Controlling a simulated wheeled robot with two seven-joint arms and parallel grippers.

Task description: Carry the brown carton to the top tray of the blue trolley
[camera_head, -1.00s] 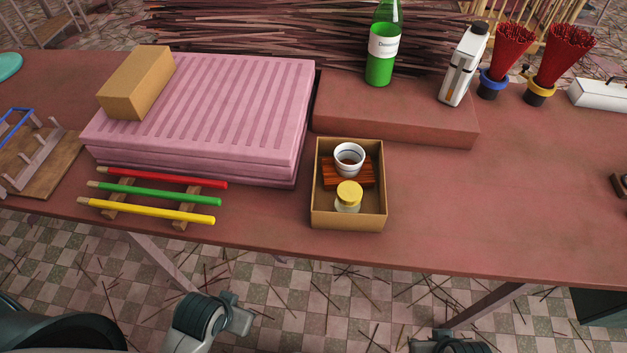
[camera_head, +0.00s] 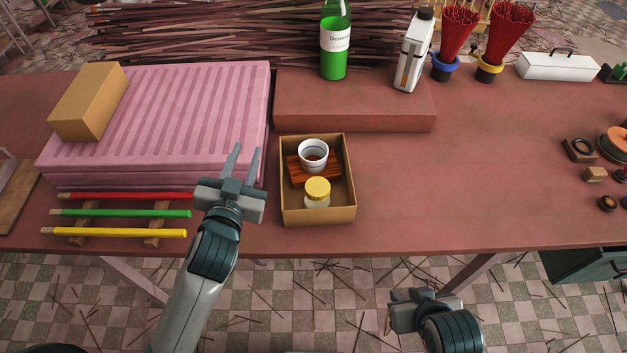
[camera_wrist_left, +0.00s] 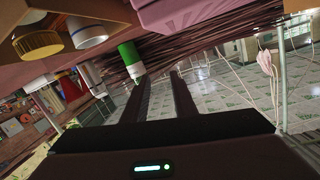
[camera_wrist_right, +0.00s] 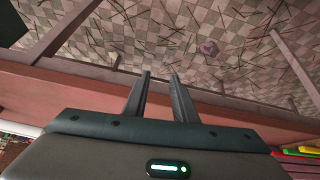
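An open brown carton (camera_head: 318,215) stands upright near the table's front edge, holding a white cup (camera_head: 313,152) and a yellow-lidded jar (camera_head: 317,192). A closed brown block-shaped box (camera_head: 88,102) lies on a pink ribbed stack; I cannot tell for certain which is the task's carton. My left gripper (camera_head: 247,150) is open and empty, just left of the open carton. In the left wrist view (camera_wrist_left: 160,85) its fingers are apart. My right gripper (camera_head: 425,295) is low, in front of the table; the right wrist view (camera_wrist_right: 160,80) shows its fingers apart and empty. No blue trolley is visible.
Red, green and yellow (camera_head: 115,232) sticks lie on a rack left of my left gripper. A raised reddish slab (camera_head: 350,105) behind the open carton bears a green bottle (camera_head: 334,45) and a white carton-like container (camera_head: 412,55).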

